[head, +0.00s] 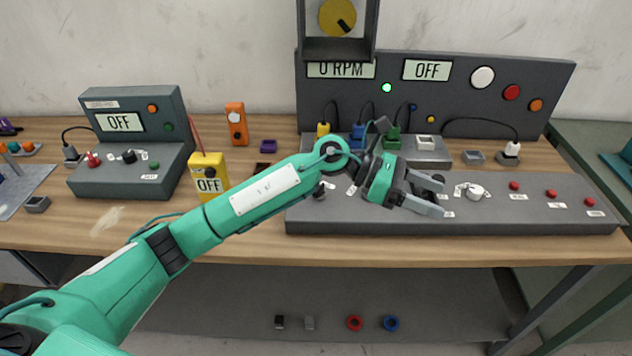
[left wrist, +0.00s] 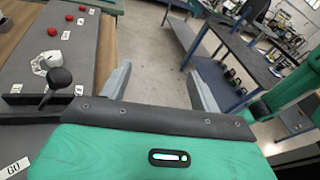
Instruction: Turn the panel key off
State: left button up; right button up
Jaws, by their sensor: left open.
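The dark grey control panel (head: 540,217) lies along the bench's right part. A pale key-like switch (head: 474,191) sits on it, just right of my left gripper (head: 434,198). It also shows in the left wrist view (left wrist: 46,63), left of the fingers, beside a black-knobbed lever (left wrist: 60,78). Its exact turn is too small to tell. My left gripper is open and empty, its fingers above the panel and apart from the switch. In the left wrist view, only floor shows between the fingers (left wrist: 158,76). My right gripper is not in view.
Behind stands an upright panel (head: 545,75) with displays reading 0 RPM (head: 341,69) and OFF (head: 427,70), and a lit green lamp (head: 387,88). Several red buttons (head: 551,193) line the panel's right. A yellow meter (head: 209,176) and smaller console (head: 130,160) stand left.

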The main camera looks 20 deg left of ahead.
pick_arm(q)
jog(key=w+a+f+m+y, duration=0.3)
jog(key=a+y, duration=0.2)
jog(key=m+y+p, duration=0.1)
jog(key=y+p, duration=0.1)
jog(key=y, duration=0.9)
send_over(318, 191)
jog(key=w+a, duration=0.1)
jog(key=w, duration=0.1)
jog(key=shift+t, duration=0.4)
notch_tip(318, 191, down, 5)
jog(key=shift+s+a+f, duration=0.1)
jog(key=shift+s, duration=0.05)
notch_tip(318, 191, down, 4)
jog(key=shift+r+p, duration=0.2)
jog(key=shift+p, duration=0.35)
jog(key=shift+f, duration=0.55)
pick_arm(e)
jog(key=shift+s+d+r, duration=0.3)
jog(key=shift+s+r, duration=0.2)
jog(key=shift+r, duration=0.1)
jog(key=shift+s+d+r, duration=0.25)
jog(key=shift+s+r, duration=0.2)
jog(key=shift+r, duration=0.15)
pick_arm(q)
jog(key=c, duration=1)
